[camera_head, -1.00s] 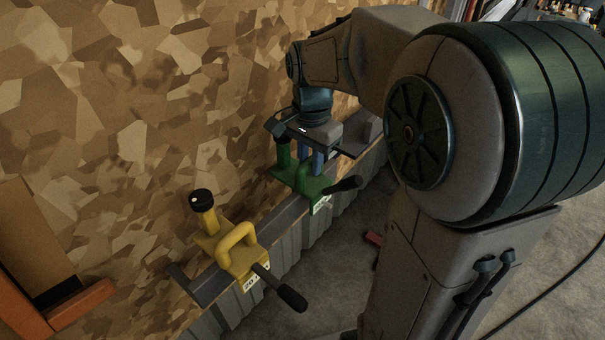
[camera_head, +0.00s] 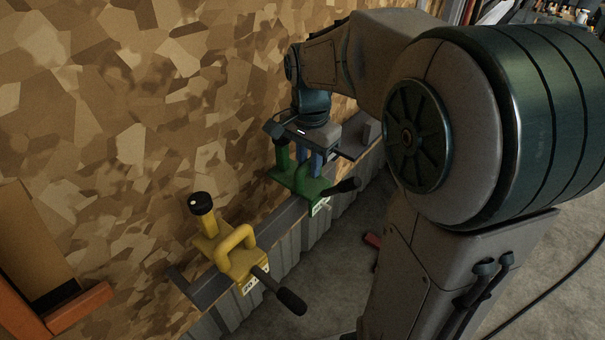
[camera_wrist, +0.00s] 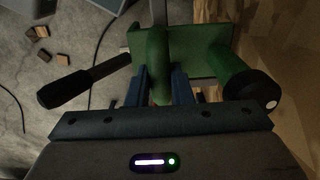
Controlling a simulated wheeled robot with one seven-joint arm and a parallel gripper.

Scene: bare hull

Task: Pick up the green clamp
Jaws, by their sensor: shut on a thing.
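The green clamp (camera_head: 298,187) is at the grey metal ledge, beside the patterned wall, in the head view. It has a green upright post and a black handle that points right. My gripper (camera_head: 309,165) is above it with its blue fingers on either side of the clamp's looped bar. In the wrist view the green clamp (camera_wrist: 205,45) fills the top middle, and my gripper (camera_wrist: 161,88) is shut on its green bar. The black handle shows at left and a black knob at right. Whether the clamp touches the ledge I cannot tell.
A yellow clamp (camera_head: 236,254) sits on the near part of the grey ledge (camera_head: 285,218). An orange frame (camera_head: 82,308) stands at the lower left. The wall is close on the left.

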